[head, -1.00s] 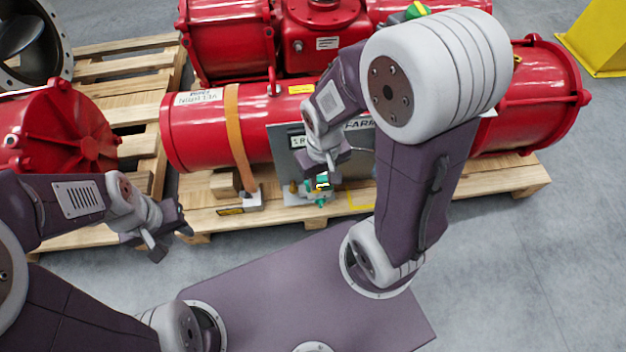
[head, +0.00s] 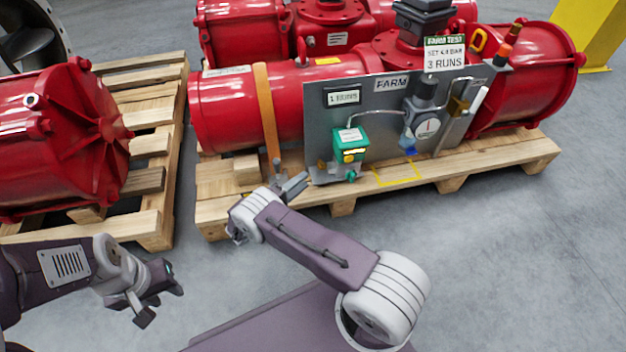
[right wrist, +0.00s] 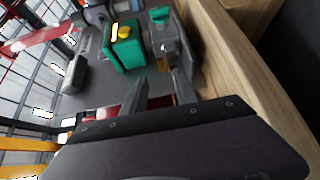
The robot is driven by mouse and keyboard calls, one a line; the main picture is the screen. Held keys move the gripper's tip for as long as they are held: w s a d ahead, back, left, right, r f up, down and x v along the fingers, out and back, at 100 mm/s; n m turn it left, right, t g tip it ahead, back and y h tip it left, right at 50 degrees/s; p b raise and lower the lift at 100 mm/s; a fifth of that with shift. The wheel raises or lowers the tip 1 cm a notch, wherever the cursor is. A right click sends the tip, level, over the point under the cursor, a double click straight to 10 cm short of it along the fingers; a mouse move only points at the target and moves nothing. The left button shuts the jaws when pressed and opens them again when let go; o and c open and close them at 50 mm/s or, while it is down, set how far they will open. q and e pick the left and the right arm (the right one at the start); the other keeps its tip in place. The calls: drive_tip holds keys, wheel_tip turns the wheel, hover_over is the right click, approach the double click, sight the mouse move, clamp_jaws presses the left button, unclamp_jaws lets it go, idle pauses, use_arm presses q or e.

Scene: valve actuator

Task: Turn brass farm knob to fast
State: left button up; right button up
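A grey panel marked FARM (head: 390,84) stands on the pallet before a red cylinder. It carries a green box (head: 350,142) with a yellow part on its front and a teal knob (head: 351,175) below. A small brass-coloured part (head: 321,165) sits at the panel's lower left; I cannot tell its setting or any "fast" mark. My right gripper (head: 292,186) is open and empty, left of and below the green box. In the right wrist view its spread fingers (right wrist: 158,80) point toward the green box (right wrist: 123,46) and teal knob (right wrist: 160,14). My left gripper (head: 158,300) is open, away from the panel.
A counter (head: 342,97) reads 1 RUNS; a sign (head: 444,54) reads FARM TEST, SET 4.0 BAR, 3 RUNS. A gauge (head: 427,128), blue part (head: 410,150) and brass block (head: 458,106) sit further right. An orange strap (head: 266,110) is left. Floor right of the pallet is clear.

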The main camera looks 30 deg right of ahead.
sight(321, 165)
drive_tip(key=shift+a+f, duration=0.2)
drive_tip(key=shift+a, duration=0.05)
drive_tip(key=b+x, duration=0.4)
drive_tip(key=x, duration=0.4)
drive_tip(key=shift+w+d+f+b, duration=0.1)
drive_tip(key=shift+w+d+b, duration=0.1)
drive_tip(key=shift+b, duration=0.1)
drive_tip(key=shift+w+d, duration=0.15)
drive_tip(key=shift+d, duration=0.2)
drive_tip(key=shift+r, duration=0.2)
clamp_jaws()
